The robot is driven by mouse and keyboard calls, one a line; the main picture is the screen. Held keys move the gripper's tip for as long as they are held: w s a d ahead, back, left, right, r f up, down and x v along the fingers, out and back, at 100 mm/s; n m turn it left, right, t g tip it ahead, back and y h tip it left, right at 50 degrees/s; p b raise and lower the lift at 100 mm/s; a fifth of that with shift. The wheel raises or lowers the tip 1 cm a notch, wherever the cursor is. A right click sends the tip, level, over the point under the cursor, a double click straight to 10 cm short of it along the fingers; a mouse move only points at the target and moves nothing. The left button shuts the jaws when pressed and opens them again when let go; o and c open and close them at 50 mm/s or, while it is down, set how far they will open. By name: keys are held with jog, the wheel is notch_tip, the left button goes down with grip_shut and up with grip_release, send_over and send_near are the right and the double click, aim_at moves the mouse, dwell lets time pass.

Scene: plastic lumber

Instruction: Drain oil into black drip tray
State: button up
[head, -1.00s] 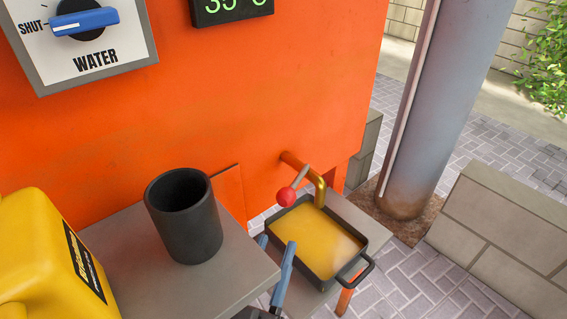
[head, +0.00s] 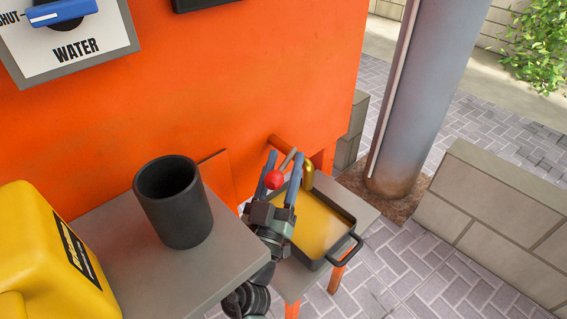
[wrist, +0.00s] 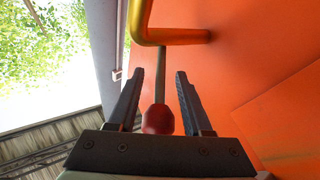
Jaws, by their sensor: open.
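The black drip tray (head: 341,251) sits on a low stand under the brass drain spout (head: 308,178) and holds yellow-brown oil (head: 318,225). The drain lever has a red ball knob (head: 273,180) on a thin grey rod. My gripper (head: 284,155) is open, with its blue-grey fingers on either side of the knob. In the wrist view the knob (wrist: 158,119) lies between the two fingers, low near the palm, and the rod runs up to the brass pipe (wrist: 170,36). I cannot tell whether either finger touches the knob. No falling oil stream is visible.
A dark cup (head: 174,203) stands on a grey shelf (head: 120,240) left of my gripper. A yellow container (head: 45,260) is at the far left. The orange machine wall (head: 230,80) is close behind. A metal post (head: 420,90) stands to the right.

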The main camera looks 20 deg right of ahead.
grip_shut()
jog(key=shift+w+a+r, duration=0.1)
jog(key=shift+r, duration=0.15)
dwell(1.2)
